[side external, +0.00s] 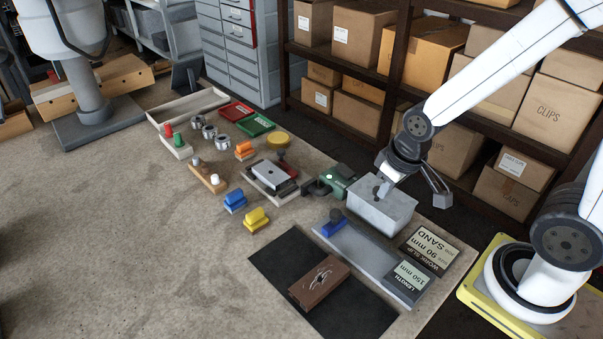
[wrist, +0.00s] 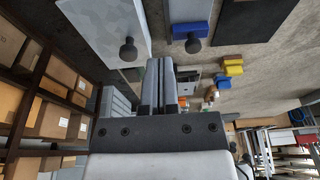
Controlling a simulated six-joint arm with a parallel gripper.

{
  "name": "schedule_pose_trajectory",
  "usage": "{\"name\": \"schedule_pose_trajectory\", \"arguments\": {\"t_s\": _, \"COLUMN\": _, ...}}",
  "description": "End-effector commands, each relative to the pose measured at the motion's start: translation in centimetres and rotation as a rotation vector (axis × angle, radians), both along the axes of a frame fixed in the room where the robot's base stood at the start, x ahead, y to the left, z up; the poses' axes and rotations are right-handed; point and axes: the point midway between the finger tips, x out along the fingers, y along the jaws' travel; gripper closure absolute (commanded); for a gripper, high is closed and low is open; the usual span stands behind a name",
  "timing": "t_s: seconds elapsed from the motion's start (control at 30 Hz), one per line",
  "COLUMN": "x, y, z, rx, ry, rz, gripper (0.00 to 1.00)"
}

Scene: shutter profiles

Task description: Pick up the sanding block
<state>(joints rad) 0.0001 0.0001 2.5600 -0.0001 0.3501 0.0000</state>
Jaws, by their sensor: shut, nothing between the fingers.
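No object is clearly marked as the sanding block. A brown block (side external: 320,284) with a pale mark on its top lies on a black mat (side external: 270,255). Small coloured blocks, yellow (side external: 256,220), blue (side external: 235,200) and orange (side external: 244,150), lie farther left. They show small in the wrist view, with the yellow one (wrist: 233,70) nearest. My gripper (side external: 384,188) is shut and empty, at the large grey block (side external: 392,212). In the wrist view the fingers (wrist: 160,84) are together, below the grey block (wrist: 90,22) and its dark knob. Whether they touch it is unclear.
A grey plate (side external: 355,252) with a blue stop (side external: 333,224) lies between the grey block and the mat. Cards read 90 mm SAND (side external: 432,247) and LENGTH 150 mm (side external: 410,278). A green tool (side external: 338,178) stands close left. Shelves of boxes (side external: 360,113) stand behind.

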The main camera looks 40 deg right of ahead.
Motion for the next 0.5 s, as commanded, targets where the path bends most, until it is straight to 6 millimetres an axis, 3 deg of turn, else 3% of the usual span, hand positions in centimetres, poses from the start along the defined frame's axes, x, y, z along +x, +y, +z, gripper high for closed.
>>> {"name": "schedule_pose_trajectory", "arguments": {"t_s": 0.3, "x": 0.0, "y": 0.0, "z": 0.0, "rx": 0.0, "ry": 0.0, "rz": 0.0, "gripper": 1.0}}
{"name": "schedule_pose_trajectory", "arguments": {"t_s": 0.37, "x": 0.01, "y": 0.0, "z": 0.0, "rx": 0.0, "ry": 0.0, "rz": 0.0, "gripper": 0.84}}
{"name": "schedule_pose_trajectory", "arguments": {"t_s": 0.5, "x": 0.0, "y": 0.0, "z": 0.0, "rx": 0.0, "ry": 0.0, "rz": 0.0, "gripper": 0.4}}
